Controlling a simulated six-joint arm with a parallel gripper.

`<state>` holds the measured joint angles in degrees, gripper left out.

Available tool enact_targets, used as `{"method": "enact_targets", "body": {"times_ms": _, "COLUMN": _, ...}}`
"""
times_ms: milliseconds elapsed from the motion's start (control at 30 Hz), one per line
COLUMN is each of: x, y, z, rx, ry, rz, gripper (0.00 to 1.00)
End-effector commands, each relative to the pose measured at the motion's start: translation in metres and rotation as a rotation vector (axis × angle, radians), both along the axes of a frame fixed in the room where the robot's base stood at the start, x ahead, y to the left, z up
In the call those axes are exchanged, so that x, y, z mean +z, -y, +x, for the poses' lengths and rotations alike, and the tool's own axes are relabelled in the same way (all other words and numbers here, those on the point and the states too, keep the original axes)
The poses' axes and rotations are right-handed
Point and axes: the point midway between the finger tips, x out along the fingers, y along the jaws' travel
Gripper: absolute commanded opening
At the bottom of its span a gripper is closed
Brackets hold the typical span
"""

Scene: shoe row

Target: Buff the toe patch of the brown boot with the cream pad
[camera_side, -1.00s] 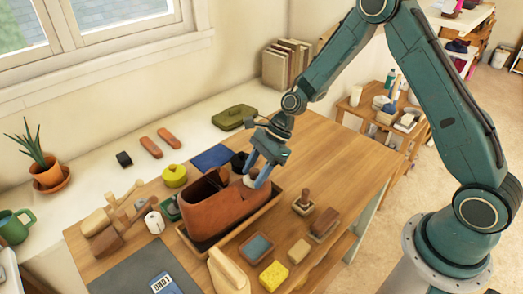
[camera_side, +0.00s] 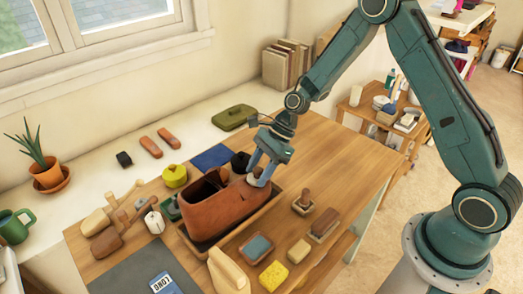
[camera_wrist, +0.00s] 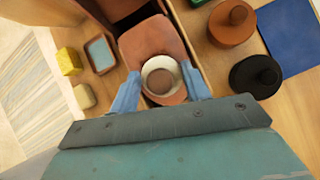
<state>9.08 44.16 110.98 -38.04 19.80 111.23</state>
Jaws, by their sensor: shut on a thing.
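The brown boot (camera_side: 215,215) lies in a wooden tray (camera_side: 207,250), its toe toward the arm; the boot also shows in the wrist view (camera_wrist: 150,40). My gripper (camera_side: 257,180) is over the toe end. The toe patch is hidden or cannot be made out under the pad.
Beside the tray are a dark round tin (camera_wrist: 255,77), a brown round tin (camera_wrist: 232,22) and a blue cloth (camera_side: 212,157). A yellow sponge (camera_side: 273,275), a blue-topped dish (camera_side: 257,248) and brushes (camera_side: 325,223) stand in front. The table's right part is clear.

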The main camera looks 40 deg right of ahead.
Motion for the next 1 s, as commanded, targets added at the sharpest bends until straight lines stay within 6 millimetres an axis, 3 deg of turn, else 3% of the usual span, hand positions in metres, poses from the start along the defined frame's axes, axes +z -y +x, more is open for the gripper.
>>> {"method": "enact_targets", "body": {"times_ms": 200, "x": 0.003, "y": -0.012, "z": 0.001, "rx": 0.002, "ry": 0.001, "rz": 0.0, "gripper": 0.18}}
{"method": "enact_targets", "body": {"times_ms": 500, "x": 0.003, "y": -0.014, "z": 0.001, "rx": 0.001, "ry": 0.001, "rz": 0.001, "gripper": 0.18}}
{"method": "enact_targets", "body": {"times_ms": 1000, "x": -0.001, "y": 0.003, "z": 0.0, "rx": 0.0, "ry": 0.0, "rz": 0.0, "gripper": 0.18}}
